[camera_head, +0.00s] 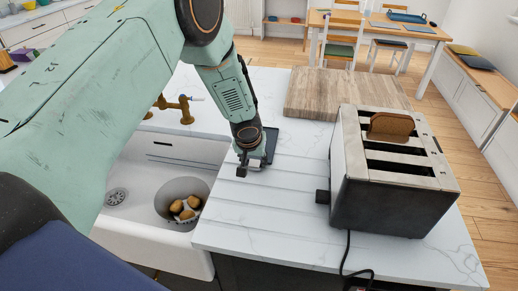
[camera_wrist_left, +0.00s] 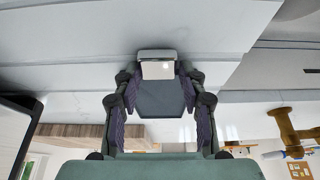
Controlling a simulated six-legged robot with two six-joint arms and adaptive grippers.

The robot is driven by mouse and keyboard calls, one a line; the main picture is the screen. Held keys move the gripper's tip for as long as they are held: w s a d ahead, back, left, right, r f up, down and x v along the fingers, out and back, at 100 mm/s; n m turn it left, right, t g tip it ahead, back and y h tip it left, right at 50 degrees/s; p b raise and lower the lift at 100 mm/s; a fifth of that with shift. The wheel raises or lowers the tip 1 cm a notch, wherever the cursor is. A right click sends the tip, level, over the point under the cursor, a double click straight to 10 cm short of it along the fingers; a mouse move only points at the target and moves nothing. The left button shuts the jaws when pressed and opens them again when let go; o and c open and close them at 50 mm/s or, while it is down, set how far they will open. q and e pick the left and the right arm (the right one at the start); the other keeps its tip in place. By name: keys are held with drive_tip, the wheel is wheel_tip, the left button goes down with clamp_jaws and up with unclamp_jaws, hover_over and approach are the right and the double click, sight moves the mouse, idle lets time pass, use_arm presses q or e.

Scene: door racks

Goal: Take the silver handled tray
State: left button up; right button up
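A small dark tray (camera_head: 271,143) with a silver handle piece shows on the white counter, partly hidden behind my left gripper. In the left wrist view the dark tray (camera_wrist_left: 160,101) lies between the fingers, with the pale silver handle (camera_wrist_left: 157,70) near the fingertips. My left gripper (camera_head: 250,167) points down close above the counter at the tray. Whether a finger touches the tray cannot be told. My right gripper is not in view.
A toaster (camera_head: 390,190) with a bread slice (camera_head: 391,125) stands right of the gripper, its cord hanging over the front edge. A wooden board (camera_head: 340,92) lies behind. The sink (camera_head: 130,230) at left holds a bowl with potatoes (camera_head: 183,208). A brass tap (camera_head: 180,108) stands behind it.

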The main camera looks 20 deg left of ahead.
use_arm(q)
drive_tip(key=shift+s+d, duration=0.1)
drive_tip(key=shift+c, duration=1.4)
clamp_jaws()
drive_tip(key=shift+r, duration=0.1)
